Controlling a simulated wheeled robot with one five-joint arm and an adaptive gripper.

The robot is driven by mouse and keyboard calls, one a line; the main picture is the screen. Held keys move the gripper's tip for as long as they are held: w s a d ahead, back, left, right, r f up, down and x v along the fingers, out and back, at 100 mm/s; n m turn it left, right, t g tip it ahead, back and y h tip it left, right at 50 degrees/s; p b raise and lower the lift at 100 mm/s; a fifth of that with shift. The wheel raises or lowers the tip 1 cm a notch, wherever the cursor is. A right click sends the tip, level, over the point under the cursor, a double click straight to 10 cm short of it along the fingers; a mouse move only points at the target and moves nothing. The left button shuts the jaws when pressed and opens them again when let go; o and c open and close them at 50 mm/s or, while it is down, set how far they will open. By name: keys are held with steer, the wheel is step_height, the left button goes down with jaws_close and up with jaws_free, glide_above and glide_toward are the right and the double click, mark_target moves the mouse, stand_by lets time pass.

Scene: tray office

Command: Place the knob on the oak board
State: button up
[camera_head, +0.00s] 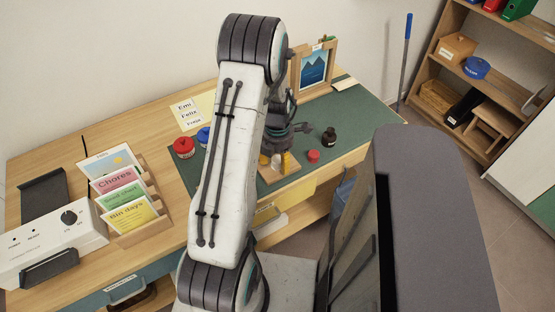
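A small pale wooden board, likely the oak board (291,168), lies near the front edge of the green mat, partly hidden by my arm. Several small yellow and whitish pieces (276,161) stand on it. A small red round piece (313,156) sits on the mat just right of the board; I cannot tell whether it or one of the board's pieces is the knob. My gripper (290,140) is above and behind the board, largely hidden by my own white arm. Its finger opening and anything between the fingers cannot be made out.
A black bottle (329,138) stands right of the red piece. A red jar (183,147) and a blue one (204,135) stand left of my arm. A framed picture (314,67) stands behind. A card holder (145,233) and white control box (50,246) occupy the left.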

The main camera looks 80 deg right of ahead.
mark_target(278, 159)
step_height(278, 159, up, 12)
steer(key=b, duration=0.2)
steer(key=w+a+r+m, duration=0.1)
steer(key=w+a+r, duration=0.2)
steer(key=w+a, duration=0.3)
steer(key=w+a+r+m+t+h, duration=0.15)
steer(key=w+a, duration=0.25)
steer(key=w, duration=0.4)
steer(key=w+a+r+m+g, duration=0.1)
steer(key=w+a+r, duration=0.35)
steer(key=w, duration=0.35)
steer(key=s+a+r+m+t+y, duration=0.1)
steer(key=a+m, duration=0.3)
steer(key=a, duration=2.1)
steer(key=shift+a+t, duration=0.2)
steer(key=shift+t, duration=0.65)
steer(key=shift+r+m+y, duration=0.1)
steer(key=shift+m+y, duration=0.15)
